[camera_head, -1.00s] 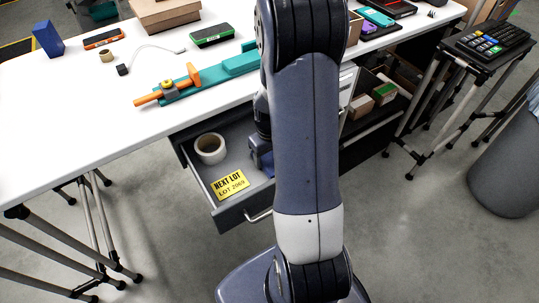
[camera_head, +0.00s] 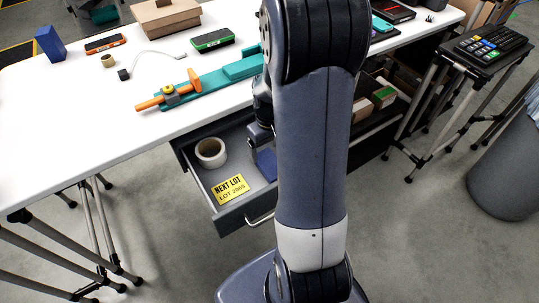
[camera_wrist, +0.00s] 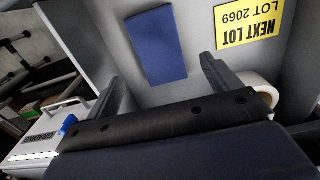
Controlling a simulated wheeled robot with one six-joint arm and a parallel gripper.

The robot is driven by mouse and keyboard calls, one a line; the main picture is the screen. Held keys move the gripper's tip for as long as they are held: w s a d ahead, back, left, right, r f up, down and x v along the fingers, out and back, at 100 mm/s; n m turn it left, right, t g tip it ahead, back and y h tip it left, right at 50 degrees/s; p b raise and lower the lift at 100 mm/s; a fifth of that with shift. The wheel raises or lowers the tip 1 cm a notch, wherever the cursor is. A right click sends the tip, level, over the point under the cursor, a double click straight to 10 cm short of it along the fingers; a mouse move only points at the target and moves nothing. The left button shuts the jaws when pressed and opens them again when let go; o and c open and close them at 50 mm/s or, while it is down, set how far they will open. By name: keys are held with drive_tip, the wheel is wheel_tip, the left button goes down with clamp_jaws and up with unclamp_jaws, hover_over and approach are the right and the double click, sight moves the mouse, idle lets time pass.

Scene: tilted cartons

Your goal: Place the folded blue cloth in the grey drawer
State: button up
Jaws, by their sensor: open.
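The folded blue cloth (camera_wrist: 157,45) lies flat on the floor of the open grey drawer (camera_head: 238,162). In the head view, part of the cloth (camera_head: 266,162) shows beside my arm, which hides the rest. My gripper (camera_head: 262,140) is above the cloth, inside the drawer area. In the wrist view, my gripper (camera_wrist: 162,70) is open and empty, with its two fingers apart and the cloth beyond them, clear of both.
A tape roll (camera_head: 210,151) and a yellow NEXT LOT sign (camera_head: 230,189) are in the drawer, left of the cloth. The white table (camera_head: 95,115) overhangs behind it. A teal and orange fixture (camera_head: 195,88) sits near the table's edge.

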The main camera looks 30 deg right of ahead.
sight(269, 163)
wheel_tip(269, 163, up, 6)
drive_tip(key=shift+f+p, duration=0.1)
drive_tip(key=shift+p, duration=0.2)
drive_tip(key=shift+c, duration=0.4)
idle(0.8)
